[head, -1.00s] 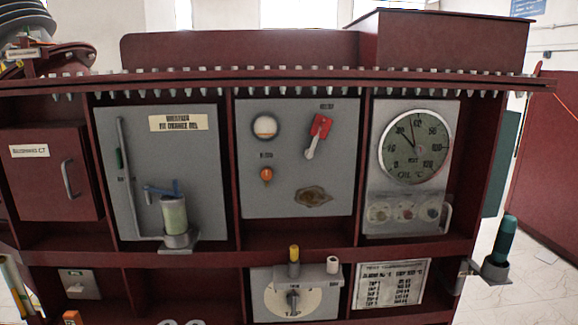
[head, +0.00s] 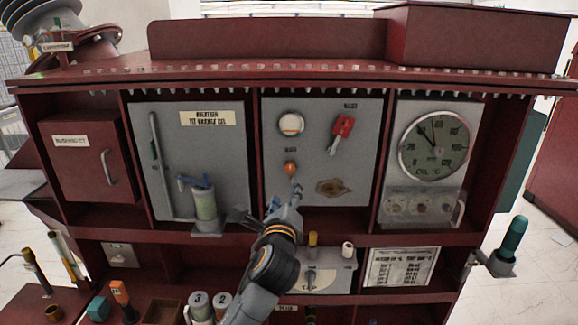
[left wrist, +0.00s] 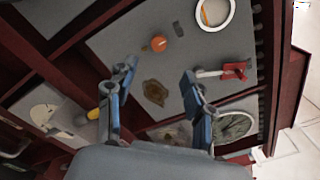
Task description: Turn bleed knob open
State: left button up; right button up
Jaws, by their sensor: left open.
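The small orange knob (head: 290,168) is on the middle grey panel (head: 355,185), below a round white-faced gauge (head: 291,124). I take it for the bleed knob; the label above it is too small to read. In the left wrist view the orange knob (left wrist: 158,43) shows beyond the gap between the fingertips. My left gripper (head: 285,197) is open and empty, just below the knob in the head view. In the left wrist view its two blue-grey fingers (left wrist: 160,72) are spread, with no visible contact with the knob. My right gripper is not in view.
A red lever (head: 342,126) is right of the knob and a brown oval plate (head: 333,187) below right. A green cylinder (head: 204,203) stands on a bracket at the left. A dial thermometer (head: 434,146) is at the right. A shelf edge runs below the panels.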

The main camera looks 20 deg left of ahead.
aim_at(289, 169)
pick_arm(q)
jog(key=p+x, duration=0.3)
jog(key=x, duration=1)
jog(key=shift+w+f, duration=0.15)
grip_shut()
